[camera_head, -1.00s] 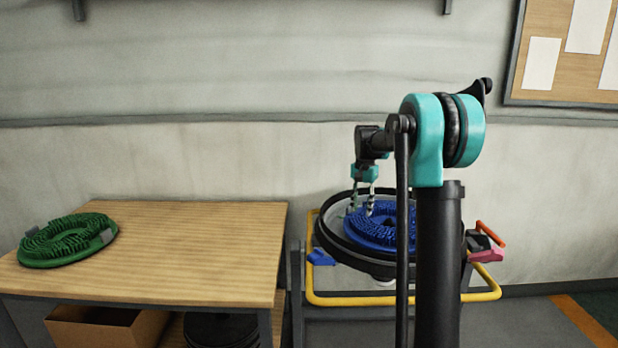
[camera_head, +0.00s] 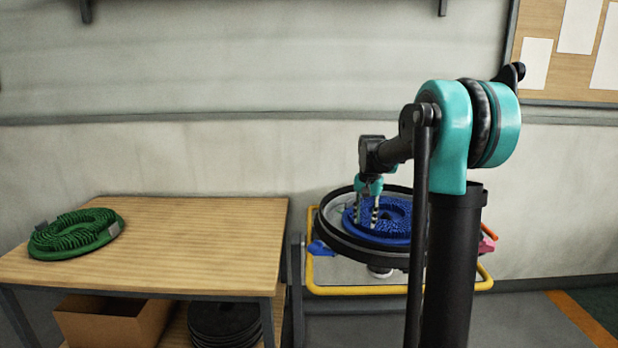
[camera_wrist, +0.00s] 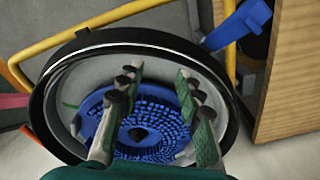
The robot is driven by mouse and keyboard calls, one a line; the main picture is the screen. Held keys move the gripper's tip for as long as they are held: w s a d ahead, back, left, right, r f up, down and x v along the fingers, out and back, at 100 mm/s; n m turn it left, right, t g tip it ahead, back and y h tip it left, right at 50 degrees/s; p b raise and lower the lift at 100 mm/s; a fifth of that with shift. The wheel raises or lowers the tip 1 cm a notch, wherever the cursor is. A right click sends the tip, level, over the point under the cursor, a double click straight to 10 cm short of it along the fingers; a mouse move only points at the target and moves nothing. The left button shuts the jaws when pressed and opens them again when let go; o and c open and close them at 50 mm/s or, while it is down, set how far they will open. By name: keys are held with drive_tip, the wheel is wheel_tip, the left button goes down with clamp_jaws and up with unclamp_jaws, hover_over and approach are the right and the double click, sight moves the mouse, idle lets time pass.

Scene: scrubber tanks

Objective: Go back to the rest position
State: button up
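My gripper (camera_head: 367,214) is open over the round tank (camera_head: 334,246), with its fingers pointing down. A blue ring-shaped brush (camera_head: 395,219) lies inside the tank's dark rim. In the wrist view, my gripper (camera_wrist: 155,110) shows two finger pairs spread apart, with the blue brush (camera_wrist: 160,142) below and between them and nothing held. The tank's rim (camera_wrist: 42,105) encloses the brush there. Whether the fingertips touch the brush, I cannot tell.
A wooden table (camera_head: 190,245) stands left of the tank and carries a green ring brush (camera_head: 75,236). A cardboard box (camera_head: 110,322) and dark discs (camera_head: 224,322) sit below it. A yellow tube frame (camera_head: 350,290) and a blue lever (camera_head: 320,248) border the tank.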

drive_tip(key=s+f+n+t, duration=0.1)
drive_tip(key=s+f, duration=0.4)
drive_tip(key=s, duration=0.5)
drive_tip(key=s+f+n+t, duration=0.1)
drive_tip(key=s+f+n, duration=0.2)
drive_tip(key=s, duration=0.7)
drive_tip(key=s+f+n+t, duration=0.1)
drive_tip(key=s+f, duration=0.5)
drive_tip(key=s, duration=0.5)
drive_tip(key=shift+d+f+n, duration=0.2)
drive_tip(key=shift+f+n, duration=0.2)
drive_tip(key=shift+d, duration=0.1)
